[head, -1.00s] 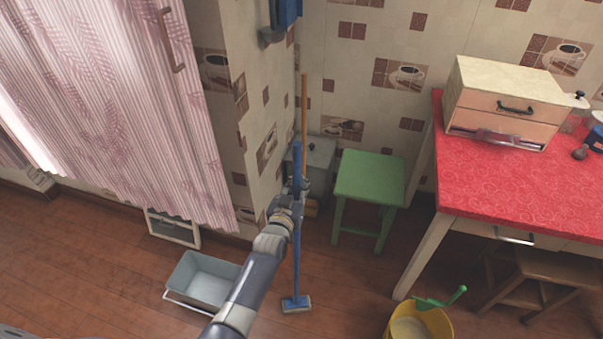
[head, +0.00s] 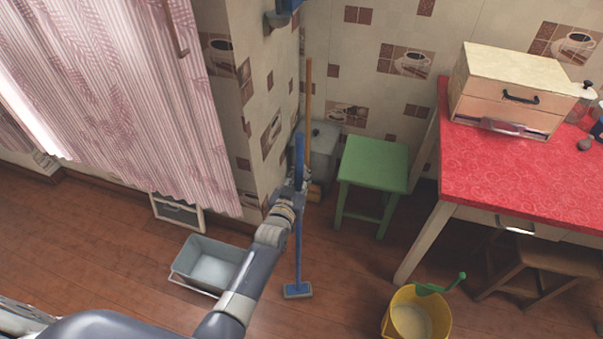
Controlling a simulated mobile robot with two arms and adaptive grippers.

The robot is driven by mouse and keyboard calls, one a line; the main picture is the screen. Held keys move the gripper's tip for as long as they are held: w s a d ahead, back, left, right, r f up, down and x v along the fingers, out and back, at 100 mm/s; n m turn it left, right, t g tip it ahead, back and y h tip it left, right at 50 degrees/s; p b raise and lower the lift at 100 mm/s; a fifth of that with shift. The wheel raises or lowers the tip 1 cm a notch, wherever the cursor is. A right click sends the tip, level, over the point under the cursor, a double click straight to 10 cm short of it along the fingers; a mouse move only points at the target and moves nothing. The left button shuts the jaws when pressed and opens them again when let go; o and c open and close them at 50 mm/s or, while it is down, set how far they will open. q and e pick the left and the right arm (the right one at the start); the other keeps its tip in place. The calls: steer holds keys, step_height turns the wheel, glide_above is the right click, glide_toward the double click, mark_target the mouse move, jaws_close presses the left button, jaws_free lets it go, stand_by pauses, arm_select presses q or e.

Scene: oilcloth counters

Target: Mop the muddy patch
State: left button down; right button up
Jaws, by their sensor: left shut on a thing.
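A blue mop (head: 298,245) with a flat blue head (head: 297,290) stands nearly upright in the head view. My left gripper (head: 296,190) is shut on its handle, with the mop head low at the floor; whether it touches the boards I cannot tell. I cannot make out a muddy patch on the brown wooden floor (head: 90,230). A yellow bucket (head: 388,318) with pale contents and a green piece at its rim stands at the lower right. My right gripper is not in view.
A grey-blue basin (head: 210,262) stands on the floor left of my arm. A green stool (head: 374,165) and a red-topped table (head: 530,175) stand to the right. A grey bin (head: 322,142) and a wooden-handled broom (head: 308,95) are in the corner. Floor between mop and bucket is clear.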

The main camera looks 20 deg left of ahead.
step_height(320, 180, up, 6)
steer(key=p, duration=0.6)
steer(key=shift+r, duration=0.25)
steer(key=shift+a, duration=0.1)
stand_by(0.5)
